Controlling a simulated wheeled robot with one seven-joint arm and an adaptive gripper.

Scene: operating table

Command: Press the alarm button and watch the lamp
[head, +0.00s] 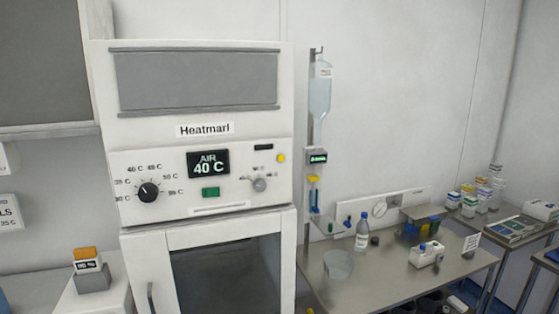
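A white warming cabinet (146,215) labelled "Heatmarl" stands at centre left in the head view. A small round yellow lamp or button (281,158) sits at the panel's upper right; I cannot tell which. No control carries a readable alarm label, so I cannot tell which one is the alarm button. My gripper is not in view.
Right of the cabinet, an IV bag (320,90) hangs on a pole above a steel table (375,285). The table holds a bottle (362,232), a clear bowl (338,264) and a white box (426,254). An orange-topped item (87,260) stands at lower left.

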